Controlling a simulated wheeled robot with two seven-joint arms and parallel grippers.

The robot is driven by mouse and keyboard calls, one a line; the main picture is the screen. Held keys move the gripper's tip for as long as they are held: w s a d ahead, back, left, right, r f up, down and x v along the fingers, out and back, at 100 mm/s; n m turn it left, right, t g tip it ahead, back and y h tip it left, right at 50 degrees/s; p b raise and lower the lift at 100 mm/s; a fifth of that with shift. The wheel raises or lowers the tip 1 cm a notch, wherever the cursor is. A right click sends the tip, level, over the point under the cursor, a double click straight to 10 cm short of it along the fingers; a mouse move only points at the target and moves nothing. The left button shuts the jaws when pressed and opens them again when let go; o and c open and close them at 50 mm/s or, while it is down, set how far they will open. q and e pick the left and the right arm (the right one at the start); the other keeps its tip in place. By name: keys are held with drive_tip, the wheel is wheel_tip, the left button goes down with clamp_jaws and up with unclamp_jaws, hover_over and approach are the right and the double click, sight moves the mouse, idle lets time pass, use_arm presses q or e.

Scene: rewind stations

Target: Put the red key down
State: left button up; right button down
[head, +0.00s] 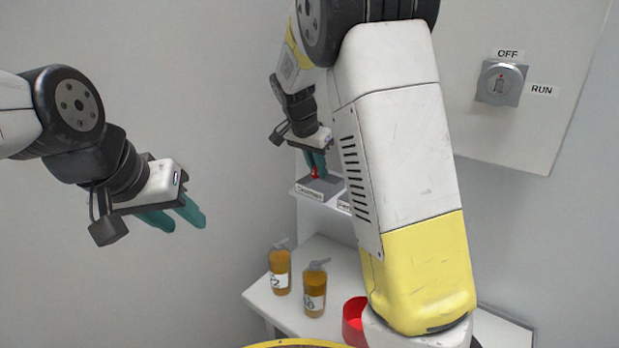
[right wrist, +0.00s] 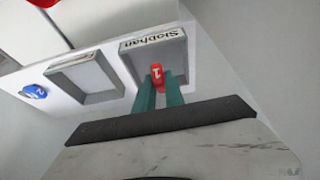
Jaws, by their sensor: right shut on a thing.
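My right gripper (head: 316,162) is at the small white shelf, its teal fingers pointing down. It is shut on the red key (head: 315,174), whose red tag (right wrist: 156,74) marked "1" shows at the fingertips in the right wrist view. The key is at the grey tray labelled "Siobhan" (right wrist: 182,48); I cannot tell whether it touches the tray floor. The key's lower part is hidden. My left gripper (head: 174,218) is at the left in free air, open and empty, its teal fingers apart.
A second grey tray (right wrist: 117,88) sits beside the first, with a blue tag (right wrist: 34,91) beyond it. Below stand two amber bottles (head: 280,270) (head: 314,290) on a white table (head: 262,297), near a red container (head: 352,318). A key switch (head: 500,83) marked OFF and RUN is on the wall panel.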

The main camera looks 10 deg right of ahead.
drive_tip(key=shift+f, duration=1.65)
drive_tip(key=shift+f, duration=0.1)
drive_tip(key=shift+f, duration=0.15)
drive_tip(key=c, duration=1.4)
unclamp_jaws()
drive_tip(key=v, duration=1.1)
drive_tip(key=s+d+n+t+y, duration=0.1)
drive_tip(key=s+n, duration=0.3)
drive_tip(key=s, duration=0.9)
drive_tip(key=s+d+n+t+y, duration=0.2)
drive_tip(key=s+d+n+y, duration=0.1)
drive_tip(key=s, duration=0.9)
drive_tip(key=n+y, duration=0.1)
drive_tip(key=n, duration=0.1)
drive_tip(key=shift+s+d+n, duration=0.3)
drive_tip(key=shift+s+d, duration=0.05)
